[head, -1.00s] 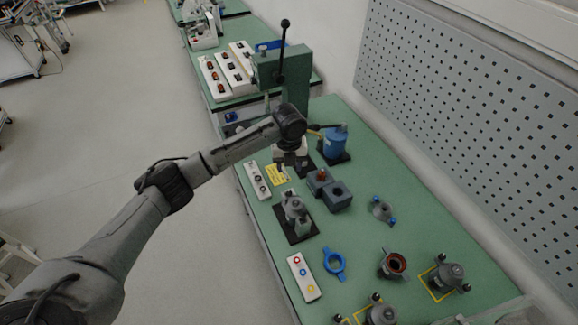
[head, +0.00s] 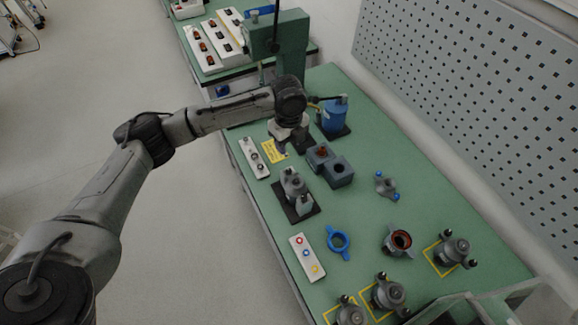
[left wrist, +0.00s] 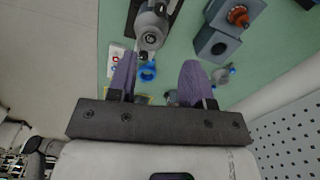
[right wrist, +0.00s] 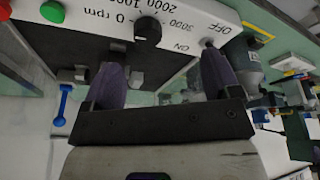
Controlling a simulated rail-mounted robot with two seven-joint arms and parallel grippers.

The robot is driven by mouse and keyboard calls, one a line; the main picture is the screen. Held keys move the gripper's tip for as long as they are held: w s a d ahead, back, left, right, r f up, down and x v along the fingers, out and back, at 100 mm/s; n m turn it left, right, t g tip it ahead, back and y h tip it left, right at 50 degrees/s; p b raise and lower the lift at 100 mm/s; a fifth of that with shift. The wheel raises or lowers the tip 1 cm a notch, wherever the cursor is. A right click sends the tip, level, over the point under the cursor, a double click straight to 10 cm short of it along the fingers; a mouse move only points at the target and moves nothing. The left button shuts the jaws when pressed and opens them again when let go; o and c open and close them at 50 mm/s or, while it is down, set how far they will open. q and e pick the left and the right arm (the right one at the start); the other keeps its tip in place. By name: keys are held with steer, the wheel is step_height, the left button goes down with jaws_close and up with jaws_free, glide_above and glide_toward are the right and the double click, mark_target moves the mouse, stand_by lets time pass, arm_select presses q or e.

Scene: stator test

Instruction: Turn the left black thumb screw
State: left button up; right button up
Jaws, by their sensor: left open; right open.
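Small black knobs that look like thumb screws (head: 472,264) sit on grey motor-like units (head: 455,250) at the lower right of the head view. More such units (head: 388,294) stand at the bottom edge; I cannot tell which knob is the left thumb screw. My left gripper (head: 283,146) is open and empty, above the far part of the green table, away from these units. Its two purple fingers are apart in the left wrist view (left wrist: 158,82). My right gripper (right wrist: 162,82) is open and empty before a white control panel (right wrist: 190,30); it is outside the head view.
A grey device on a black base (head: 296,207), a blue-grey block (head: 338,172), a blue ring (head: 338,242) and a button strip (head: 306,258) lie on the green table. A green press (head: 276,40) stands behind. A perforated wall panel (head: 470,90) bounds the right side.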

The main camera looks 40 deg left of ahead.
mark_target(289, 170)
arm_select(q)
steer(key=shift+n, duration=0.5)
step_height(289, 170, down, 14)
steer(key=shift+r+b, duration=0.1)
steer(key=shift+b, duration=0.55)
jaws_close()
